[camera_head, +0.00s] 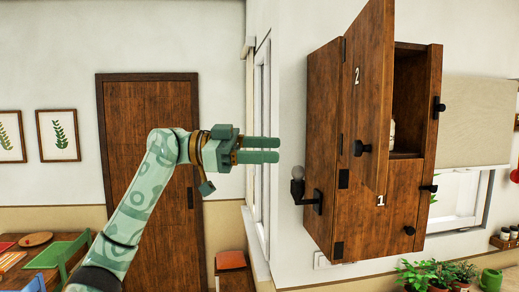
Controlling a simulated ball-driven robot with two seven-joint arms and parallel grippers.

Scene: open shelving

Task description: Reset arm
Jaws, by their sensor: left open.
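My left arm comes in from the lower left. Its left gripper (262,150) is open and empty, with its two green fingers pointing right, level with the cabinet's side. In the picture the fingertips end a little left of the wooden wall cabinet (322,130), apart from it. The upper cabinet door marked 2 (366,95) stands open towards me. The lower door marked 1 (383,210) is shut. A pale object (392,132) shows partly inside the upper compartment, mostly hidden by the open door. My right gripper is not in view.
A brown door (120,120) and two framed pictures (58,135) are behind my arm. A table (30,250) stands at lower left.

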